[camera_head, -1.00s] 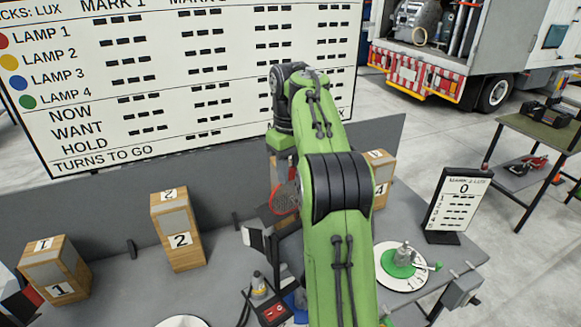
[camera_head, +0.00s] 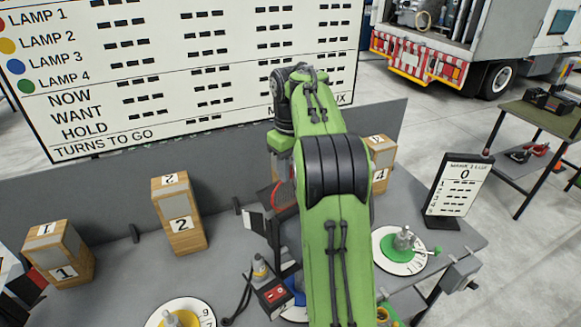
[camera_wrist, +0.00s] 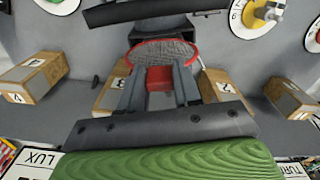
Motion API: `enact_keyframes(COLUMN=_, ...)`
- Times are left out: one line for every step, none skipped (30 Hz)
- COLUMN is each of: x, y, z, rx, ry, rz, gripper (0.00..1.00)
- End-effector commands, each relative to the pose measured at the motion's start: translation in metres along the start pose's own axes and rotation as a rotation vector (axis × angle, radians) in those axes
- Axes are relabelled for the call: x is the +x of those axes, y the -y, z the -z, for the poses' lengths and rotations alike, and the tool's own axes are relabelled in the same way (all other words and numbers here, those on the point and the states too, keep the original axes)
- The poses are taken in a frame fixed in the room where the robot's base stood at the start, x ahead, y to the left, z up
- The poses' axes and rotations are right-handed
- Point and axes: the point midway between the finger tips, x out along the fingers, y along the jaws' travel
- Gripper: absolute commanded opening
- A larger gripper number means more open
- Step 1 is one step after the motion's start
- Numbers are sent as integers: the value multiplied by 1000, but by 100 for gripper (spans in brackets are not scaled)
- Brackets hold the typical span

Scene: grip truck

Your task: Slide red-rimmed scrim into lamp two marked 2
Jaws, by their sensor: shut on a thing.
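The red-rimmed scrim (camera_wrist: 162,52) is a round grey mesh disc with a red tab. My gripper (camera_wrist: 160,80) is shut on the tab, with the disc beyond the fingertips. Lamp two (camera_head: 180,212) is an upright wooden box marked 2 with a grey front panel, standing left of my arm. In the wrist view, turned about, lamp two (camera_wrist: 222,88) appears right of the fingers. The scrim is apart from it.
Lamp one (camera_head: 58,255) stands at the far left, and lamp four (camera_head: 382,163) behind my arm at right. Lamp three (camera_wrist: 112,90) is left of the fingers in the wrist view. A yellow dial (camera_head: 182,315), green dial (camera_head: 401,248) and small sign (camera_head: 458,195) stand around.

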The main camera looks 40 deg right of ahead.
Motion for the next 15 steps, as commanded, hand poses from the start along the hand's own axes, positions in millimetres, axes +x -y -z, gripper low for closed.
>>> enact_keyframes(x=4, y=0, z=0, rx=-18, ry=0, rz=-3, gripper=0)
enact_keyframes(x=5, y=0, z=0, rx=-28, ry=0, rz=-5, gripper=0)
enact_keyframes(x=6, y=0, z=-1, rx=-40, ry=1, rz=-6, gripper=0)
enact_keyframes(x=5, y=0, z=-1, rx=-44, ry=0, rz=-6, gripper=0)
enact_keyframes(x=5, y=0, z=-1, rx=-45, ry=0, rz=-7, gripper=0)
enact_keyframes(x=5, y=0, z=-1, rx=-44, ry=0, rz=-6, gripper=0)
enact_keyframes(x=5, y=0, z=-1, rx=-44, ry=0, rz=-6, gripper=0)
enact_keyframes(x=4, y=0, z=-1, rx=-44, ry=0, rz=-6, gripper=0)
enact_keyframes(x=4, y=0, z=-1, rx=-44, ry=0, rz=-6, gripper=0)
enact_keyframes(x=4, y=-1, z=-1, rx=-43, ry=0, rz=-6, gripper=0)
enact_keyframes(x=4, y=-1, z=-1, rx=-43, ry=0, rz=-6, gripper=0)
enact_keyframes(x=4, y=-1, z=-1, rx=-43, ry=0, rz=-6, gripper=0)
enact_keyframes(x=4, y=-1, z=-1, rx=-43, ry=1, rz=-6, gripper=0)
enact_keyframes(x=4, y=-1, z=-1, rx=-43, ry=1, rz=-6, gripper=0)
enact_keyframes(x=5, y=0, z=-1, rx=-43, ry=1, rz=-6, gripper=0)
